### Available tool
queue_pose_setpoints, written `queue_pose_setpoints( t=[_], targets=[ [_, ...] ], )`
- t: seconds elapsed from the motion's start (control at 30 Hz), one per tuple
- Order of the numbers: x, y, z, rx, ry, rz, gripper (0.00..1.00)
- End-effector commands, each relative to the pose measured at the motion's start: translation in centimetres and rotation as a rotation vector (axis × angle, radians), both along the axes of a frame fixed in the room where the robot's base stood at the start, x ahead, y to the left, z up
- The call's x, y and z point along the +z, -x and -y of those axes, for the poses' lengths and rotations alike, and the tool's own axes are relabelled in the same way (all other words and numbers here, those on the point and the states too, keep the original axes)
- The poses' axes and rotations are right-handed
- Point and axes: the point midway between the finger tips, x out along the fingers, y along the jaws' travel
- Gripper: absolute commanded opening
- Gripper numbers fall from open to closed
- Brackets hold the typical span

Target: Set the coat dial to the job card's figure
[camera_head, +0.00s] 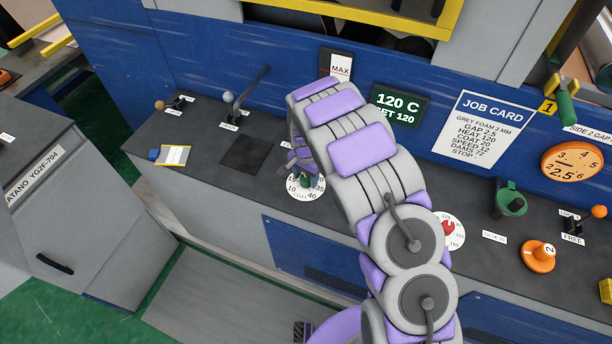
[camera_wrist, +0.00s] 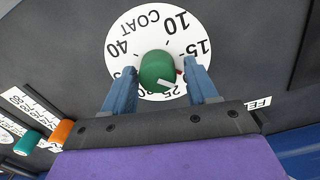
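The coat dial (camera_wrist: 122,45) is a white disc marked COAT, with 10, 15, 25 and 40 legible in the wrist view. Its green knob (camera_wrist: 157,70) has a white mark on the lower right and a small red mark at its right edge. My gripper (camera_wrist: 158,66) has its blue fingers on either side of the knob, apart, with small gaps seeming to show. The fingers cover part of the scale. In the head view the dial (camera_head: 318,190) sits below my gripper (camera_head: 303,168), partly hidden. The job card (camera_head: 484,130) reads COAT 20.
A heat dial (camera_head: 455,232) with a red knob is partly behind my arm. A green handle (camera_head: 510,200), an orange knob (camera_head: 538,255) and levers stand along the dark console. A grey cabinet (camera_head: 75,205) is at the left.

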Motion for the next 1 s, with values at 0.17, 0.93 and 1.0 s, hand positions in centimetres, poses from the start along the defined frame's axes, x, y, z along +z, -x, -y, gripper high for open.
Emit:
queue_pose_setpoints(
  t=[0.17, 0.93, 1.0],
  targets=[
    [-0.1, 0.0, 0.1, 0.0, 0.0, -0.001, 0.67],
    [10.8, -0.1, -0.1, 0.0, 0.001, 0.002, 0.67],
    [12.2, -0.2, -0.1, 0.0, 0.001, 0.002, 0.67]
  ],
)
